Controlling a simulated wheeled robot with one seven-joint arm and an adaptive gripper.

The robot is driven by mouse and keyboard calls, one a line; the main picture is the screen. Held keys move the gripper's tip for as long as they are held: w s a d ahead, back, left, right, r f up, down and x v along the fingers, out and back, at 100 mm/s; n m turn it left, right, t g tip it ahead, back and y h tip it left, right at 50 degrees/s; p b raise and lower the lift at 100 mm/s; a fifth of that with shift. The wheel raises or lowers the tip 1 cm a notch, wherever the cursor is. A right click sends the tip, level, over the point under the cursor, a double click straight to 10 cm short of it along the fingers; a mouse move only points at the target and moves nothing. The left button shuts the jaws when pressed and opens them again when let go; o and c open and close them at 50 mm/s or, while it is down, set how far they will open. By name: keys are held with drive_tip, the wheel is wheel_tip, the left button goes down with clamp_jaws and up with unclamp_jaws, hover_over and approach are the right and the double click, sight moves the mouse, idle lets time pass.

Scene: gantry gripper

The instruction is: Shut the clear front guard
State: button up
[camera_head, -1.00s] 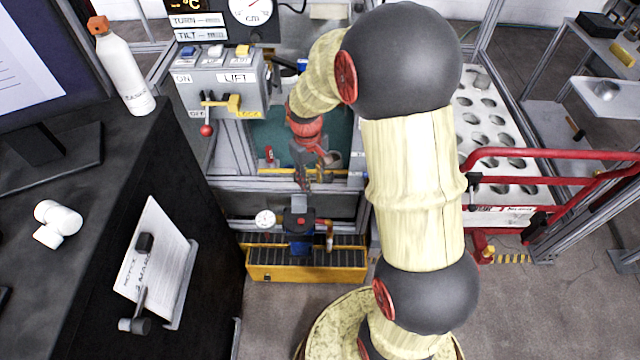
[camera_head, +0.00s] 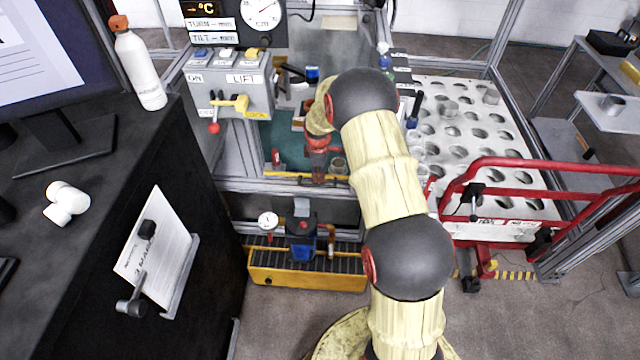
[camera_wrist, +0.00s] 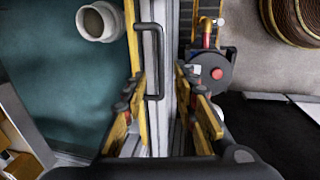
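In the wrist view, a black bar handle (camera_wrist: 157,62) runs along a metal front rail edged with a yellow strip. I take it to be the guard's handle; the clear pane itself cannot be made out. My gripper (camera_wrist: 160,80) is open, its yellow fingers apart on either side of the rail, with the handle's end between or just ahead of them. Contact cannot be told. In the head view, my gripper (camera_head: 317,178) points down at the front edge of the teal-floored bay (camera_head: 287,140), and its fingers are mostly hidden.
A white cup (camera_wrist: 100,21) stands on the teal floor. A device with a red button (camera_wrist: 217,73) sits outside the rail, above a yellow roller conveyor (camera_head: 300,281).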

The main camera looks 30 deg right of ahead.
sight(320, 185)
drive_tip(key=f, duration=0.2)
drive_tip(key=f+b, duration=0.1)
drive_tip(key=f, duration=0.1)
drive_tip(key=w+f+b, duration=0.1)
drive_tip(key=f, duration=0.2)
drive_tip(key=shift+w+d+f, duration=0.1)
drive_tip(key=shift+d, duration=0.3)
drive_tip(key=shift+c, duration=0.5)
clamp_jaws()
